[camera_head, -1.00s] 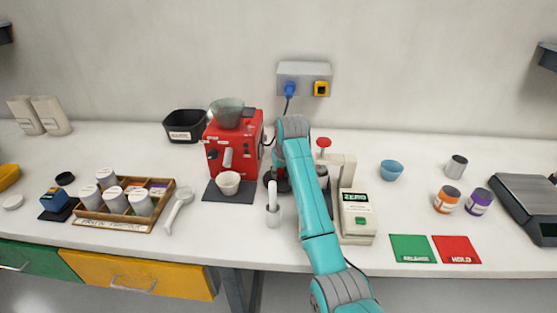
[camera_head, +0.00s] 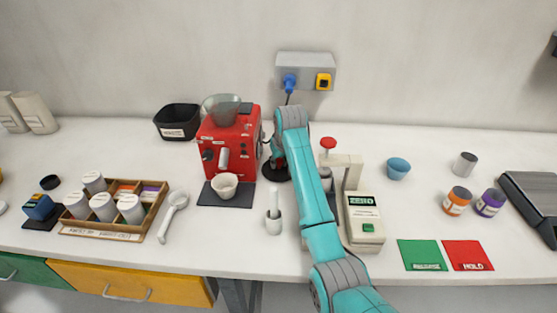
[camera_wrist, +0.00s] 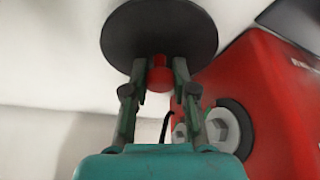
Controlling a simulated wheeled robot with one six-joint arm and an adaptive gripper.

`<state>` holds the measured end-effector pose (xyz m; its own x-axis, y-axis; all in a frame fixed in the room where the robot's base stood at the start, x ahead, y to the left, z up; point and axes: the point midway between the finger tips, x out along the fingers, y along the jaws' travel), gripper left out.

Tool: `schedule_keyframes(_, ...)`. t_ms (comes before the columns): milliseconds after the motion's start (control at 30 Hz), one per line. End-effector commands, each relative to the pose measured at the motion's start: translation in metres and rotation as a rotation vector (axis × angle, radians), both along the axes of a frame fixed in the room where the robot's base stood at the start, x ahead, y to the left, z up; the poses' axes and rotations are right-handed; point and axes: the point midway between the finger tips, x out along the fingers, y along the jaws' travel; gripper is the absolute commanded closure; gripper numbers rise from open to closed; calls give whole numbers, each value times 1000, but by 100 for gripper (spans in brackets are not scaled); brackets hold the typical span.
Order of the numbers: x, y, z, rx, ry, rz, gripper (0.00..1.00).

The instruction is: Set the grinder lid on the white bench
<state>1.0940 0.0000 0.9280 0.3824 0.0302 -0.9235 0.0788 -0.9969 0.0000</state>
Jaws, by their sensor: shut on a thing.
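The grinder lid is a dark round disc with a red knob; in the wrist view the lid (camera_wrist: 160,30) fills the top middle. My gripper (camera_wrist: 159,78) is shut on the red knob. In the head view the lid (camera_head: 276,171) shows just right of the red grinder (camera_head: 228,145), partly hidden by my arm, low over or on the white bench (camera_head: 110,155). I cannot tell whether it touches the bench. My gripper (camera_head: 277,152) is mostly hidden behind my arm there. The clear hopper (camera_head: 222,108) on the grinder is uncovered.
A white cup (camera_head: 225,186) stands on a dark mat before the grinder. A blue bowl (camera_head: 397,168) lies beyond.

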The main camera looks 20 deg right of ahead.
Motion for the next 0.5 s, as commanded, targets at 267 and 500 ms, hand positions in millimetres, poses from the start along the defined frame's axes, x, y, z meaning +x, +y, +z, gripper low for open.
schedule_keyframes(267,0,0,-2,0,0,0,63)
schedule_keyframes(500,0,0,-2,0,1,0,48)
